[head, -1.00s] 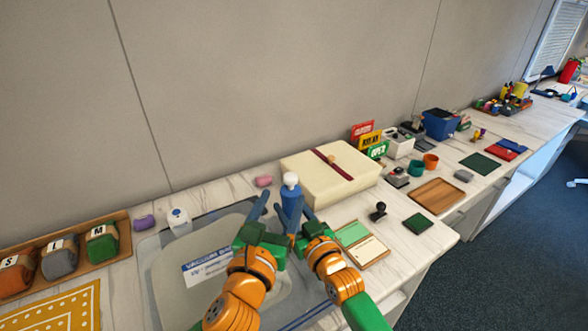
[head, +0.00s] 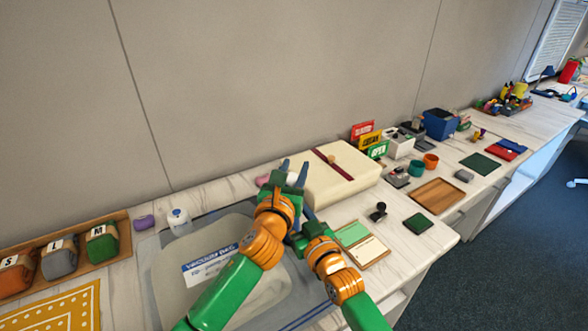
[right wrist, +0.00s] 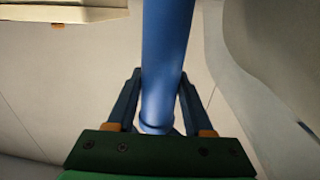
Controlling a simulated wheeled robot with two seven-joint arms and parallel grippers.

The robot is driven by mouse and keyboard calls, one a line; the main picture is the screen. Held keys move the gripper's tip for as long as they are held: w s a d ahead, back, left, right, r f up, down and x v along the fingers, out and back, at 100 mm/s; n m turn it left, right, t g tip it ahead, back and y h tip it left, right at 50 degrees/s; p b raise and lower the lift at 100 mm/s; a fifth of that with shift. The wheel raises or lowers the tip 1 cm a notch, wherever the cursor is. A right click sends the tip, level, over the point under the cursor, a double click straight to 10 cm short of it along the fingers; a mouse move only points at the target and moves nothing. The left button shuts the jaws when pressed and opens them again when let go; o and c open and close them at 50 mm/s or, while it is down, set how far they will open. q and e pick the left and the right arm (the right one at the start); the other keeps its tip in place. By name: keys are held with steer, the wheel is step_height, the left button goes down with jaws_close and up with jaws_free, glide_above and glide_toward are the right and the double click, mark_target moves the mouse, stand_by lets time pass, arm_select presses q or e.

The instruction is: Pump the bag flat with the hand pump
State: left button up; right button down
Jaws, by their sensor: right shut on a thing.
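The vacuum bag (head: 180,300) lies on the worktop at lower left, looking full and rounded, with a white printed label (head: 207,267). My right gripper (head: 306,222) is shut on the blue barrel of the hand pump; the barrel (right wrist: 165,60) stands between its fingers in the right wrist view. In the head view the barrel is mostly hidden behind my left arm. My left gripper (head: 293,170) is at the pump's top, with its fingers spread on either side of the white knob (head: 292,178). Whether they touch the knob is unclear.
A cream box with a dark red band (head: 345,183) stands just right of the pump. A wooden tray with S, L and M rolls (head: 55,263) is at left. A white bottle (head: 178,220) and purple item (head: 144,222) stand behind the bag. Cards (head: 362,245) lie at right.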

arm_select(q)
jaws_close()
stand_by(1.1)
